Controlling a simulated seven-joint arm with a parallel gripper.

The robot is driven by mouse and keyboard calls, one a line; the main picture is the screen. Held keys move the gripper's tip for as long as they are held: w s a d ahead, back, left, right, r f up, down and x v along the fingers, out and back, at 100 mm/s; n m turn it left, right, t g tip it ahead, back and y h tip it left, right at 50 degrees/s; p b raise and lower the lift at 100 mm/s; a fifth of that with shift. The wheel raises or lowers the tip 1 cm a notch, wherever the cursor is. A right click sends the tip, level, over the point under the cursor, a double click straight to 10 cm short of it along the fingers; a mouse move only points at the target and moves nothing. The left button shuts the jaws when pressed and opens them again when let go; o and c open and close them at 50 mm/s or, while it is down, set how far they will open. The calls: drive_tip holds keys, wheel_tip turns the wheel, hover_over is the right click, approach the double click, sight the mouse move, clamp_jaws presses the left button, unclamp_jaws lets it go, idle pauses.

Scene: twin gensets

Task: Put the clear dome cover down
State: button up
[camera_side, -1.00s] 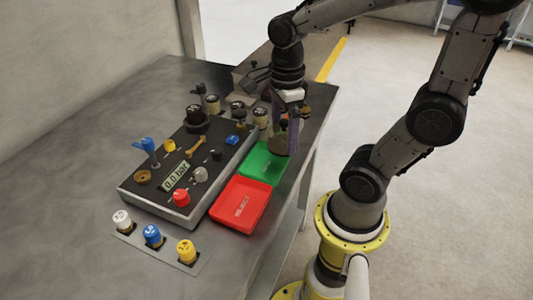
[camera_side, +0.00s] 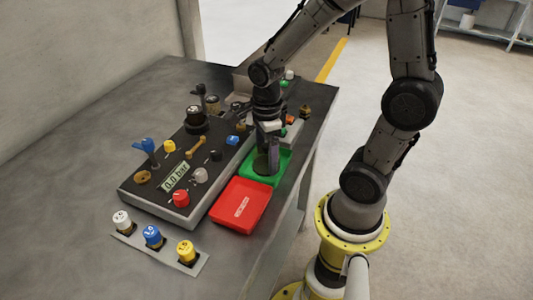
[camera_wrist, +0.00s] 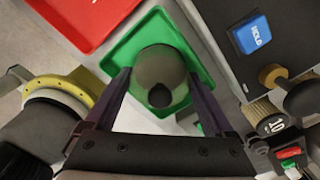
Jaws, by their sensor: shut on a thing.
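The clear dome cover (camera_wrist: 158,66) is a smoky, see-through dome with a dark round knob, seen from above in the wrist view. My gripper (camera_wrist: 160,90) has one finger on each side of it and is shut on it. In the side view my gripper (camera_side: 268,160) is low over the green tray (camera_side: 285,163), and the dome cover (camera_side: 261,164) shows at its fingertips. The green tray's rim also shows around the dome in the wrist view (camera_wrist: 122,48). I cannot tell whether the dome touches the tray floor.
A red tray (camera_side: 238,206) lies in front of the green one. The control panel (camera_side: 160,187) with knobs, a lever and a gauge reading stands to the left. White, blue and yellow knobs sit on a plate (camera_side: 185,260) in front. Bare tabletop lies further left.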

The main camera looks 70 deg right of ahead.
drive_tip(key=shift+f, duration=0.2)
drive_tip(key=o, duration=1.1)
drive_tip(key=shift+r, duration=0.1)
